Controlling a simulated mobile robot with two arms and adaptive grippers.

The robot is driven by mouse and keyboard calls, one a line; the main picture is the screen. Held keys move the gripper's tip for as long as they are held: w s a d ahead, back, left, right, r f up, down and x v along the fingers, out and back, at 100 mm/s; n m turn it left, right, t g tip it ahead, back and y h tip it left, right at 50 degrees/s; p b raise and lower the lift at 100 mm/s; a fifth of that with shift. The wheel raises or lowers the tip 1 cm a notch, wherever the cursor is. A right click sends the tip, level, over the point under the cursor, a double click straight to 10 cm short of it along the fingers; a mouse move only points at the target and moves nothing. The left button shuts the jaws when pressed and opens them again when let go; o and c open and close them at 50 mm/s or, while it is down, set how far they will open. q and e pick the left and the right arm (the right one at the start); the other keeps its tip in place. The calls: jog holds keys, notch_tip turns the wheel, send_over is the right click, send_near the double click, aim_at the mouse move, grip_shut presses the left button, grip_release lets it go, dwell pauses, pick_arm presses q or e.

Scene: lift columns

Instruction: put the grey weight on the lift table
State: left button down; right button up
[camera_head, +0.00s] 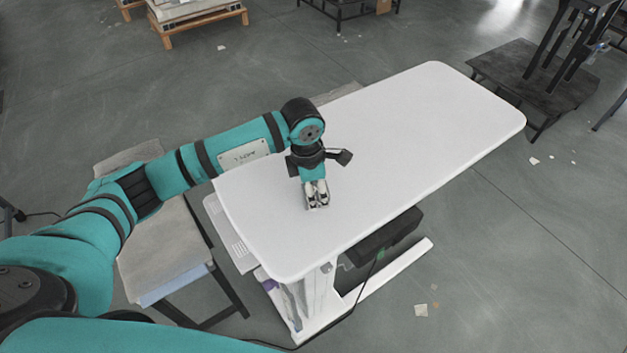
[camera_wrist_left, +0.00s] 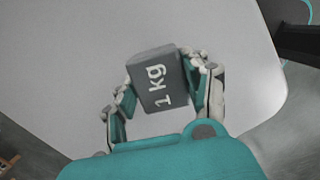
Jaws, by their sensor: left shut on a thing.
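In the head view my left gripper (camera_head: 317,203) points down over the left part of the white lift table (camera_head: 400,150). The weight is mostly hidden there by the fingers. I cannot tell whether it touches the tabletop. The white tabletop also fills the background in the left wrist view (camera_wrist_left: 70,60). My right gripper is not in view.
The rest of the tabletop is bare. A grey bench (camera_head: 165,245) stands at the left, close to the table. A dark low platform (camera_head: 520,75) stands beyond the table's right end. A pallet with a load (camera_head: 195,15) is at the back.

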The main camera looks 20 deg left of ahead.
pick_arm(q)
jog(key=shift+w+f, duration=0.1)
jog(key=shift+f, duration=0.1)
jog(key=shift+f, duration=0.1)
jog(key=c, duration=0.6)
grip_release()
jog(key=shift+r, duration=0.5)
jog(key=r, duration=0.3)
jog(key=a+r+b, duration=0.1)
jog(key=r, duration=0.3)
jog(key=s+r+b, duration=0.1)
jog(key=r, duration=0.3)
jog(key=shift+a+r, duration=0.1)
jog(key=shift+a, duration=0.05)
